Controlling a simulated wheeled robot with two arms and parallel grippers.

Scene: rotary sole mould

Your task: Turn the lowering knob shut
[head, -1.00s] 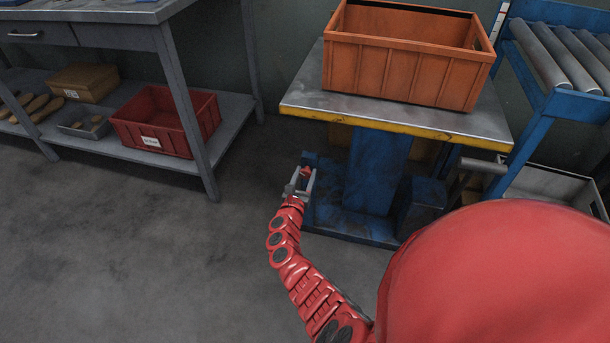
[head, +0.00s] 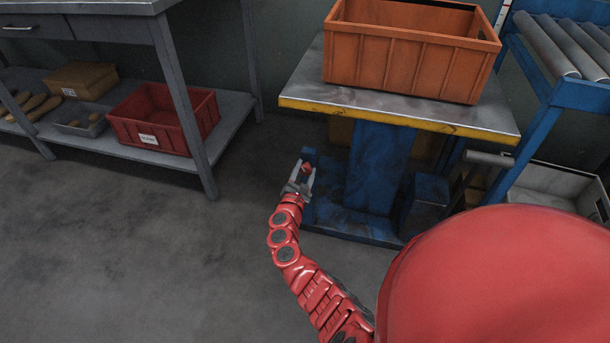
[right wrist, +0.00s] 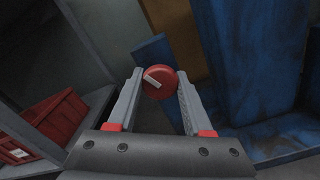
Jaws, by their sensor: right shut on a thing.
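The lowering knob is a round red knob with a pale bar across its face. In the right wrist view the knob (right wrist: 159,83) sits between my fingertips, its bar slanting from upper left to lower right. In the head view the knob (head: 307,167) is a small red spot low at the left of the blue lift table's base. My right gripper (head: 305,173) is shut on the knob, with one finger on each side; it also shows in the right wrist view (right wrist: 159,88). My left gripper is not in view.
The lift table (head: 300,88) has a metal deck with a yellow edge and carries an orange crate (head: 400,62). A roller conveyor (head: 575,95) stands at the right. A grey bench (head: 215,135) with a red bin (head: 140,115) stands at the left. The floor between is clear.

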